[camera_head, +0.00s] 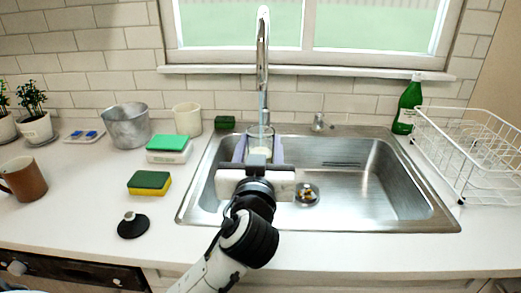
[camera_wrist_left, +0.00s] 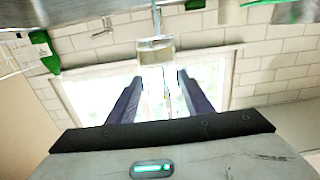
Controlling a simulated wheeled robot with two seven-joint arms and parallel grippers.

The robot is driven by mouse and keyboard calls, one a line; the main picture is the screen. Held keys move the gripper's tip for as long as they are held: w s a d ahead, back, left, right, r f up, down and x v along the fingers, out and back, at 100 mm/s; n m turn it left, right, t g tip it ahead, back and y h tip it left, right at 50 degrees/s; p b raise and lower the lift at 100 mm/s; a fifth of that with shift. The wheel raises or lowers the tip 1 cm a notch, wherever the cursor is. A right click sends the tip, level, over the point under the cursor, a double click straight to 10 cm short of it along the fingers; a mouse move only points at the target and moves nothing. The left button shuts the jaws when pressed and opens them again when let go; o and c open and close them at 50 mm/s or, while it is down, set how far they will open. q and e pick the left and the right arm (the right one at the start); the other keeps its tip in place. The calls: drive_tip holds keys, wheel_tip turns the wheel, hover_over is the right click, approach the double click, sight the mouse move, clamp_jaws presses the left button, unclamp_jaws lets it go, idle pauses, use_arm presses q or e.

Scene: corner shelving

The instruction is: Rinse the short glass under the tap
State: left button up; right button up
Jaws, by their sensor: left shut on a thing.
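The short glass (camera_head: 260,132) is clear and stands between the fingers of my left gripper (camera_head: 259,150), which is shut on it at the back left of the sink. It also shows in the left wrist view (camera_wrist_left: 156,52), between the dark fingertips (camera_wrist_left: 157,82). The chrome tap (camera_head: 263,60) rises behind the sink, and its lower end lines up with the glass mouth. In the left wrist view a thin pale line runs into the glass; I cannot tell whether it is water. My right gripper is not in view.
The steel sink basin (camera_head: 365,180) is open to the right of my gripper, with a drain (camera_head: 307,193). A green bottle (camera_head: 408,105) and a white dish rack (camera_head: 470,150) stand right. A sponge (camera_head: 149,183), black stopper (camera_head: 132,226), metal bucket (camera_head: 127,126) and cup (camera_head: 187,119) are left.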

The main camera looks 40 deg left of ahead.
sight(265, 131)
use_arm(q)
drive_tip(key=shift+a+f+b+x, duration=0.1)
drive_tip(key=shift+f+b+x, duration=0.2)
drive_tip(key=shift+x, duration=1.2)
drive_tip(key=shift+a+f+b+x, duration=0.1)
drive_tip(key=shift+f+b+x, duration=0.15)
drive_tip(key=shift+x, duration=1.25)
drive_tip(key=shift+a+f+b+x, duration=0.1)
drive_tip(key=shift+f+b+x, duration=0.2)
drive_tip(key=shift+x, duration=1.2)
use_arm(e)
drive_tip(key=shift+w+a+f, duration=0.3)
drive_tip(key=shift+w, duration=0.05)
use_arm(q)
drive_tip(key=shift+d, duration=0.2)
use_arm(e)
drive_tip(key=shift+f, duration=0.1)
use_arm(q)
drive_tip(key=shift+w+d, duration=0.25)
drive_tip(key=shift+d, duration=0.1)
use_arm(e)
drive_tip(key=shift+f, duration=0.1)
use_arm(q)
drive_tip(key=shift+s+a, duration=0.15)
drive_tip(key=shift+s+a, duration=0.25)
drive_tip(key=shift+a, duration=0.1)
drive_tip(key=shift+w+d, duration=0.15)
